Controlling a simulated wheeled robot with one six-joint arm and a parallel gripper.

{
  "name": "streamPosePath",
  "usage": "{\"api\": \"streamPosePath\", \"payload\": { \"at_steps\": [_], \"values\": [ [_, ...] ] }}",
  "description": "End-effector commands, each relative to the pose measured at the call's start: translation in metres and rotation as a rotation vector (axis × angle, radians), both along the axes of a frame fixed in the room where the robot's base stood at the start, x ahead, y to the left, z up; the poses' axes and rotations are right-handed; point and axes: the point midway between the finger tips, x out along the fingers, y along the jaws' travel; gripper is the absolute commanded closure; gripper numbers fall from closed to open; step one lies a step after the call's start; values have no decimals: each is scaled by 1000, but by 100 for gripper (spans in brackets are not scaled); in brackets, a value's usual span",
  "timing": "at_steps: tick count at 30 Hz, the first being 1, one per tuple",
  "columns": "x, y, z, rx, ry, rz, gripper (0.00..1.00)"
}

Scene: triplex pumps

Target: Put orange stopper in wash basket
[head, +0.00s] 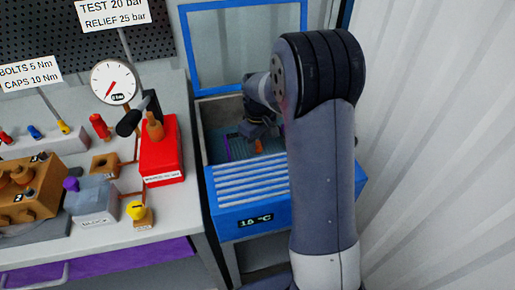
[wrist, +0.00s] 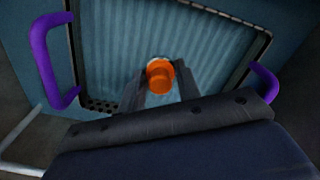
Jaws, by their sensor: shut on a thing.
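The orange stopper (wrist: 160,75) is between the fingertips of my gripper (wrist: 160,88) in the wrist view, and the fingers are shut on it. Below it is the wash basket (wrist: 205,45), a ribbed light-blue floor with a dark rim and purple handles on its left and right. In the head view my gripper (head: 258,130) reaches down into the open blue washer, with the orange stopper (head: 259,146) just below it. The basket (head: 238,147) shows there only in part, behind my arm. I cannot tell whether the stopper touches the basket floor.
The blue washer (head: 240,205) has a raised lid frame (head: 247,45) and a display reading 15 °C. A workbench (head: 190,215) on the left holds a red box (head: 160,155), a gauge (head: 114,82), a brown pump block (head: 28,190) and coloured stoppers. A corrugated wall (head: 440,150) stands on the right.

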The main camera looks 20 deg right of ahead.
Motion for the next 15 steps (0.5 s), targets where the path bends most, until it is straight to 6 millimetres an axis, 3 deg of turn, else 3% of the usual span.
{"api": "streamPosePath", "payload": {
  "at_steps": [4,14,15],
  "values": [
    [-1,0,-20,0,4,0,95],
    [0,0,-24,0,1,0,95],
    [0,0,-23,0,1,0,66]
  ]
}}
